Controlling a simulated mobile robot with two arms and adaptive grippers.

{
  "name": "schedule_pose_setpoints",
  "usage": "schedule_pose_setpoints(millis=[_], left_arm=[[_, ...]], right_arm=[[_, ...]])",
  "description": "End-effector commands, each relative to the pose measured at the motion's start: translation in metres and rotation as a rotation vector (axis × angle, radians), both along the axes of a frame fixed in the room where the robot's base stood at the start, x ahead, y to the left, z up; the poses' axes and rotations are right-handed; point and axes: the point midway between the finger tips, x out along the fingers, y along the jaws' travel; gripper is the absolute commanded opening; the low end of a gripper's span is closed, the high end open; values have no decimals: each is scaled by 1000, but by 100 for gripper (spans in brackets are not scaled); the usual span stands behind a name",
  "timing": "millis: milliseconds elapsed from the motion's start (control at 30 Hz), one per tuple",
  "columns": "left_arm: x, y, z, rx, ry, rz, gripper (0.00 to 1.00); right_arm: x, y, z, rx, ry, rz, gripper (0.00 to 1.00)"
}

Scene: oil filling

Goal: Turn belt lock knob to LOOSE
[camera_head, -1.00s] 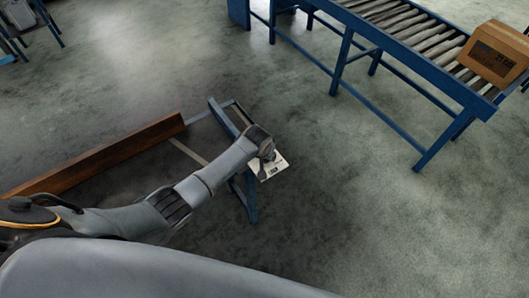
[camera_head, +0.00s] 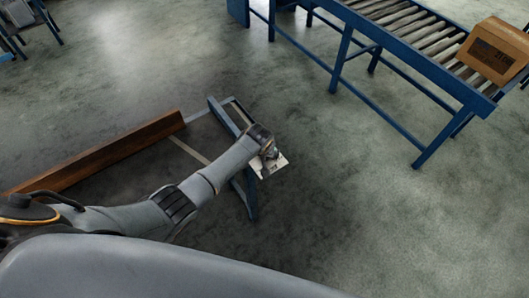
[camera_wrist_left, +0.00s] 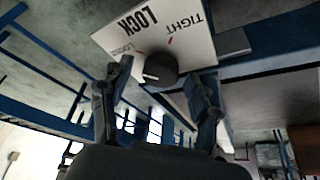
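A white panel (camera_wrist_left: 185,32) with the words TIGHT and LOCK, upside down or tilted in the left wrist view, carries a round black knob (camera_wrist_left: 160,69). A smaller word near the knob is too faint to read surely. My left gripper (camera_wrist_left: 161,78) is open, one finger on each side of the knob in this view; I cannot tell whether either touches it. In the head view my left gripper (camera_head: 270,153) is at the panel (camera_head: 268,170) and hides the knob. My right gripper is not in view.
The panel is by a blue frame (camera_head: 249,195) with a long brown beam (camera_head: 105,154) to its left. A blue roller conveyor (camera_head: 400,35) with a cardboard box (camera_head: 494,52) stands at the upper right. Open concrete floor lies between.

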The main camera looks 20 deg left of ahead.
Motion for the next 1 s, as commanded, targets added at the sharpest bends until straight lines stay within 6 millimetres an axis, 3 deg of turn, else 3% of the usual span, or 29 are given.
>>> schedule_pose_setpoints(millis=[233, 367, 800, 1000], left_arm=[[-1, 0, 4, 0, -2, 0, 61], [-5, 0, 15, 0, -3, -1, 61], [-35, -4, 87, -1, -3, -1, 61], [-43, -5, 107, 0, 0, 0, 61]], right_arm=[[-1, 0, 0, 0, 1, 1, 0], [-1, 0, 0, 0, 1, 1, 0], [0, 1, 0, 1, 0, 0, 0], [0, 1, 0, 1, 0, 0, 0]])
